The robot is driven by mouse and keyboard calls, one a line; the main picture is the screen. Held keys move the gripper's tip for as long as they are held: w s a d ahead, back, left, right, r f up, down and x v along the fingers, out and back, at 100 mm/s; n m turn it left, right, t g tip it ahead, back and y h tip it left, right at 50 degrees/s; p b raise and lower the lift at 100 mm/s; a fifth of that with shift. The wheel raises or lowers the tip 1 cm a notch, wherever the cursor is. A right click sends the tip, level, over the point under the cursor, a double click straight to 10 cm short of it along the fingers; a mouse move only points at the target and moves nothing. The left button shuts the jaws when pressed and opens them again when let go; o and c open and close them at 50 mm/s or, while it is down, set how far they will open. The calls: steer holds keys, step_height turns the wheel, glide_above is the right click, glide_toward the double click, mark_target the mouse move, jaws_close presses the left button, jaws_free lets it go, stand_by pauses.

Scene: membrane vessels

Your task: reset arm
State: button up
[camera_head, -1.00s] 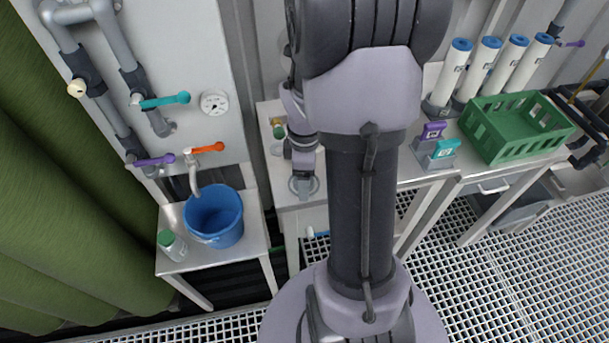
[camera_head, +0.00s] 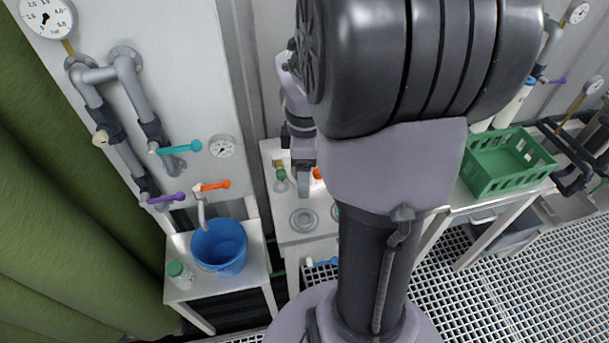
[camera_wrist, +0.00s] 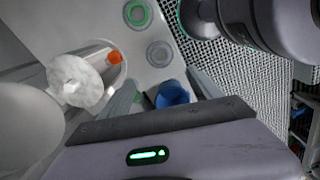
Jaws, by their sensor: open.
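My gripper (camera_head: 303,185) hangs over the left part of the steel bench (camera_head: 290,236) in the head view, close above the bench top. It is open, with nothing seen held. In the wrist view its fingers (camera_wrist: 163,92) stand apart, and a blue object (camera_wrist: 172,95) shows beyond them; I cannot tell if it is the bucket. My upper arm and elbow fill the middle of the head view and hide much of the bench. A grey round fitting (camera_head: 303,220) lies on the bench near the gripper and also shows in the wrist view (camera_wrist: 160,53).
A blue bucket (camera_head: 219,246) and a green-capped bottle (camera_head: 179,275) stand on the low left table. A green crate (camera_head: 505,165) sits at right. Valve handles and pipes line the back wall. In the wrist view, a large pale disc (camera_wrist: 75,80) is close by.

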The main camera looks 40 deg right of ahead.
stand_by(0.4)
steer(key=s+a+r+m+t+b, duration=0.1)
steer(key=a+m, duration=0.3)
steer(key=a, duration=0.4)
steer(key=s+a+r+m+t+y+b, duration=0.1)
steer(key=s+a+r+m+t, duration=0.2)
steer(key=a, duration=0.5)
steer(key=s+a+r+m+t+y+b, duration=0.1)
steer(key=s+a+r+m, duration=0.2)
steer(key=a, duration=0.5)
steer(key=r+m, duration=0.1)
steer(key=m, duration=0.1)
steer(key=shift+r+m+t, duration=0.15)
steer(key=shift+m+t, duration=0.25)
